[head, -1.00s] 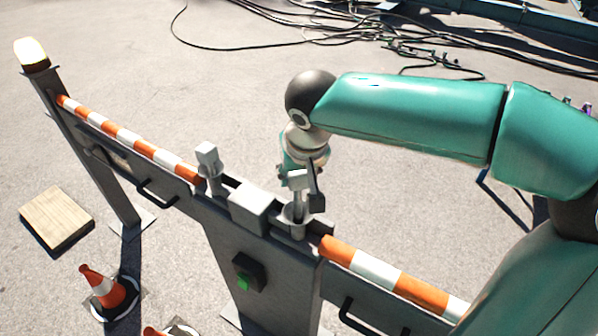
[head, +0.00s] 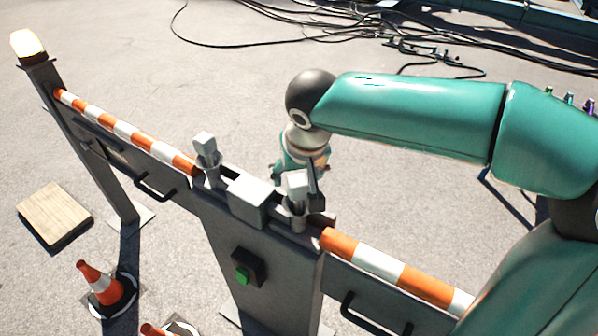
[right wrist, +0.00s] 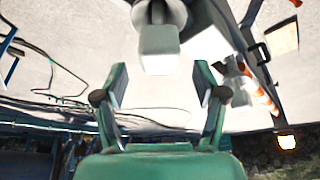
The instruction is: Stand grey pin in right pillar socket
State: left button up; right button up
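The grey pin, with a pale block-shaped head (head: 297,183), stands roughly upright in the right socket (head: 296,213) on top of the central pillar (head: 262,258). How deep it sits is hidden. My right gripper (head: 300,178) is around or just behind the pin's head. In the right wrist view its two fingers (right wrist: 160,86) are spread wide, and the pin's head (right wrist: 158,48) lies beyond the gap, apart from both fingers. The round socket (right wrist: 160,12) shows behind the head at the top edge. My left gripper is not in view.
A similar pin (head: 204,144) stands in the left socket (head: 211,174). A grey block (head: 247,198) sits between the sockets. Striped barrier arms (head: 125,130) run out on both sides. Cones (head: 103,287) and a wooden board (head: 54,214) lie below left. Cables (head: 300,35) cross the ground behind.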

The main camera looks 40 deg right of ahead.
jog(key=v, duration=1.2)
jog(key=shift+f, duration=0.15)
dwell(0.7)
